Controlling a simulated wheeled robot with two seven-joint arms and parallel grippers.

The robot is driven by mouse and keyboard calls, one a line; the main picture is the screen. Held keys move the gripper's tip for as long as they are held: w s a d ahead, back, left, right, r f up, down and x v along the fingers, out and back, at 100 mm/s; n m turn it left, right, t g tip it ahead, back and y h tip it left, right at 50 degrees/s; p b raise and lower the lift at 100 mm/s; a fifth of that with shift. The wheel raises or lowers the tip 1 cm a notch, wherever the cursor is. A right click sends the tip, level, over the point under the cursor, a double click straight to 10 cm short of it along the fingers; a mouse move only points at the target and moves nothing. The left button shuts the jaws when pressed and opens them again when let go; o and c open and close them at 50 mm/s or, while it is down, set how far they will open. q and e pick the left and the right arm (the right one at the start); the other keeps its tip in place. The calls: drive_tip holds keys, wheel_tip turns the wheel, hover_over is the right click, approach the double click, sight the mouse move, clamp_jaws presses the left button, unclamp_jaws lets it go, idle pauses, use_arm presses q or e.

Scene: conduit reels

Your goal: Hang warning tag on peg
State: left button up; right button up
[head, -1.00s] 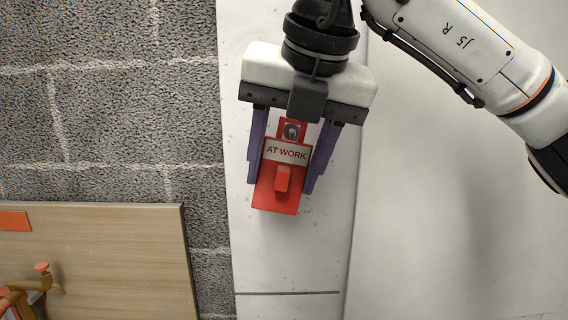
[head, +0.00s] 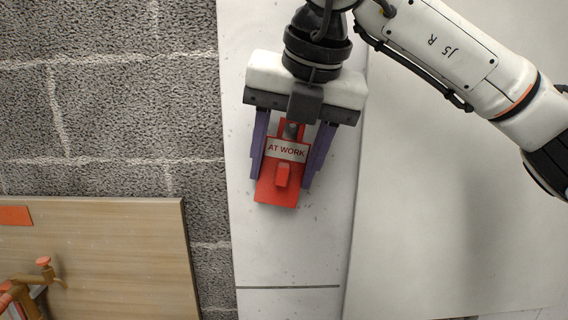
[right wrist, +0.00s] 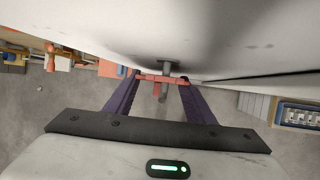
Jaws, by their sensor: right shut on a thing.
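The red warning tag (head: 283,175) carries a pale label reading "AT WORK" and has a raised red block below the label. My right gripper (head: 284,172) is shut on the tag by its side edges, between its purple fingers. The grey peg (head: 291,130) shows at the tag's top opening in the head view. In the right wrist view the tag (right wrist: 148,77) is seen edge-on, close to the pale wall surface, and the grey peg (right wrist: 165,66) shows on both sides of it. It appears to pass through the opening. My left gripper is not in view.
A pale wall panel (head: 290,250) lies behind the tag, with a dark line across it lower down. Grey block wall (head: 110,100) is at left. A wooden board (head: 120,250) with an orange-brown fitting (head: 42,275) is at lower left. The panel below the tag is clear.

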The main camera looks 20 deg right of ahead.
drive_tip(key=o, duration=1.1)
drive_tip(key=shift+r, duration=0.1)
